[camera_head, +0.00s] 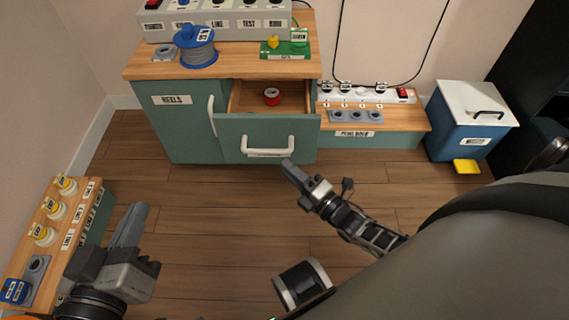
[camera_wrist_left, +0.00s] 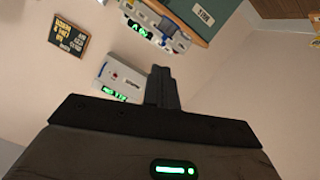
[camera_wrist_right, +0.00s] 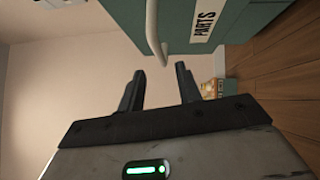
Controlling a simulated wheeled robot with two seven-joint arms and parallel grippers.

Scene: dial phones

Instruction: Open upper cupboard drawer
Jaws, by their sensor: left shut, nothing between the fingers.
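The teal cupboard (camera_head: 185,135) has its upper drawer (camera_head: 228,130) pulled out, with a red spool (camera_head: 272,96) inside. The drawer's white handle (camera_head: 268,151) faces the room. My right gripper (camera_head: 288,166) is just in front of and below the handle at its right end. In the right wrist view the fingers (camera_wrist_right: 160,88) stand apart and empty, with the white handle (camera_wrist_right: 153,35) beyond their tips and not between them. My left gripper (camera_head: 137,210) is shut and empty at the lower left, far from the drawer; its fingers (camera_wrist_left: 162,85) also show together in the left wrist view.
A blue reel (camera_head: 197,52) and a green board (camera_head: 286,48) stand on the cupboard top. The door beside the drawer, labelled REELS (camera_head: 171,100), is closed. A low bench (camera_head: 375,125), a blue bin (camera_head: 462,125) and a left-hand side unit (camera_head: 70,215) surround clear wooden floor.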

